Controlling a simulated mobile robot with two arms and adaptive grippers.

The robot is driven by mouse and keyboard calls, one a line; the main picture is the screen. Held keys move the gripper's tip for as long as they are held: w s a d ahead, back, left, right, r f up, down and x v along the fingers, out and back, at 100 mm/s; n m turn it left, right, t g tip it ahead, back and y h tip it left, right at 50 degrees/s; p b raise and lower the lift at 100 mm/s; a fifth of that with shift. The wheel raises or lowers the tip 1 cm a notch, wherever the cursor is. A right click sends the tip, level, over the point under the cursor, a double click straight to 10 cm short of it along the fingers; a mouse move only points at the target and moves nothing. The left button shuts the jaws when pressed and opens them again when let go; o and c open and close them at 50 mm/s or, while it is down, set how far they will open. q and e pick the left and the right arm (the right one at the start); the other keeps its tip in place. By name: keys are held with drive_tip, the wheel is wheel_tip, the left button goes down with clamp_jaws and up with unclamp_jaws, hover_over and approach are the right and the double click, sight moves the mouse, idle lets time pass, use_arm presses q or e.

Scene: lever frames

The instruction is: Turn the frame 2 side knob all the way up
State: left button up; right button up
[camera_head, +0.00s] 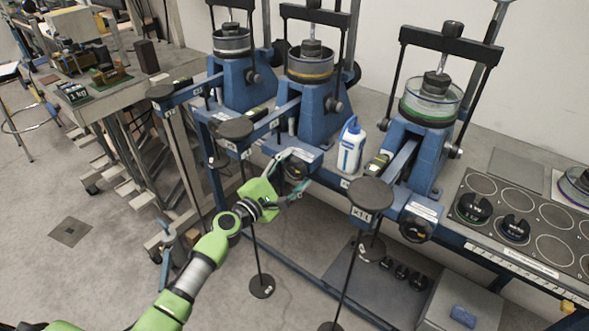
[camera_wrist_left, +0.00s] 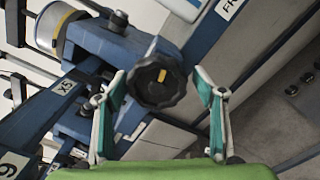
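Three blue lever frames stand in a row; the middle one (camera_head: 309,97) is in front of my left arm. My left gripper (camera_head: 294,171) is open, its fingers spread on either side of a dark round knob at the low front of the middle frame. In the left wrist view this black lobed knob (camera_wrist_left: 150,92) has a yellow mark and sits between the two teal fingertips (camera_wrist_left: 160,76), with gaps on both sides. A smaller dark knob (camera_head: 334,105) sticks out of the middle frame's right side. I cannot read a frame number. My right gripper is not in view.
A white and blue bottle (camera_head: 350,150) stands right of the middle frame. Round dark weight hangers (camera_head: 235,129) stand nearby on thin rods. The right frame (camera_head: 418,150) and a tray of weights (camera_head: 540,222) are at the right. Floor at the lower left is open.

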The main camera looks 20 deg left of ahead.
use_arm(q)
drive_tip(key=shift+r, duration=0.1)
drive_tip(key=shift+v, duration=3)
drive_tip(key=s+a+f+m+g+y, duration=0.1)
drive_tip(key=s+f+m+g, duration=0.35)
drive_tip(key=f, duration=0.85)
drive_tip(key=s+f+m+g+y, duration=0.1)
drive_tip(key=s+f+m+y, duration=0.1)
drive_tip(key=s+f, duration=0.85)
drive_tip(key=s+a+f+m+g+y, duration=0.1)
drive_tip(key=s+f+m+g, duration=0.25)
drive_tip(key=f, duration=1.15)
drive_tip(key=s+f+m+g, duration=0.2)
drive_tip(key=s+f+m, duration=0.2)
drive_tip(key=s, duration=0.8)
drive_tip(key=s+f+m+g+y, duration=0.1)
drive_tip(key=s+f+m, duration=0.4)
drive_tip(key=s, duration=0.7)
drive_tip(key=s+f+m+g+y, duration=0.1)
drive_tip(key=s+f+m+g, duration=0.3)
drive_tip(key=s+f, duration=0.4)
drive_tip(key=s, duration=0.4)
drive_tip(key=shift+d+m, duration=0.2)
drive_tip(key=shift+m, duration=0.1)
